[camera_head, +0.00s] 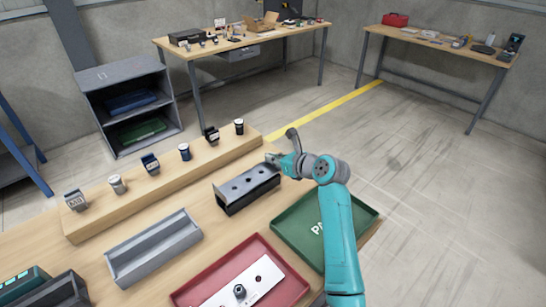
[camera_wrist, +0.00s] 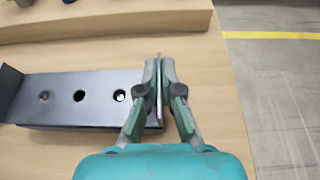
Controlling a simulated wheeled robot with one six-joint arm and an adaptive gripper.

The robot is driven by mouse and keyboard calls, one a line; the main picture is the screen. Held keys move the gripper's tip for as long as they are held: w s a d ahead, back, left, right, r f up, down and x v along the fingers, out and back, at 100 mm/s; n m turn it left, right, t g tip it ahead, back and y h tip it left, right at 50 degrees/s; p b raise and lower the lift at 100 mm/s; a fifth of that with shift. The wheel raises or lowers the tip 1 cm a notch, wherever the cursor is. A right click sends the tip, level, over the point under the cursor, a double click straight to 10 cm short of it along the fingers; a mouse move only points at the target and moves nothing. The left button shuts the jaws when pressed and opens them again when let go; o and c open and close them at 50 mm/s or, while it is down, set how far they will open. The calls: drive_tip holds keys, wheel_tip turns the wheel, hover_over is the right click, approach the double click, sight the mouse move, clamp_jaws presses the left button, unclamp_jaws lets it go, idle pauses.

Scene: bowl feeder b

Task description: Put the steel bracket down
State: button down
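The steel bracket (camera_head: 247,184) is a dark grey strip with holes, lying lengthwise over a black base on the wooden bench in the head view. In the wrist view the bracket (camera_wrist: 62,88) runs left from my gripper, with an upright flange at its far left end. My gripper (camera_wrist: 160,88) has its two fingers closed on a thin upright plate at the bracket's right end. In the head view my gripper (camera_head: 275,160) is at the bracket's upper right end. I cannot tell whether the bracket touches what is below it.
A green tray (camera_head: 283,240) with white lettering lies right of the bracket. A red tray (camera_head: 185,297) holds a white plate. An empty grey trough (camera_head: 118,262) is at left. Several small parts stand on a wooden riser (camera_head: 130,205) behind. Bare bench shows between them.

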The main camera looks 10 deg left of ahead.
drive_tip(key=c, duration=1.3)
unclamp_jaws()
drive_tip(key=shift+r, duration=0.35)
drive_tip(key=v, duration=1.2)
drive_tip(key=shift+r, duration=0.25)
drive_tip(key=shift+d, duration=0.1)
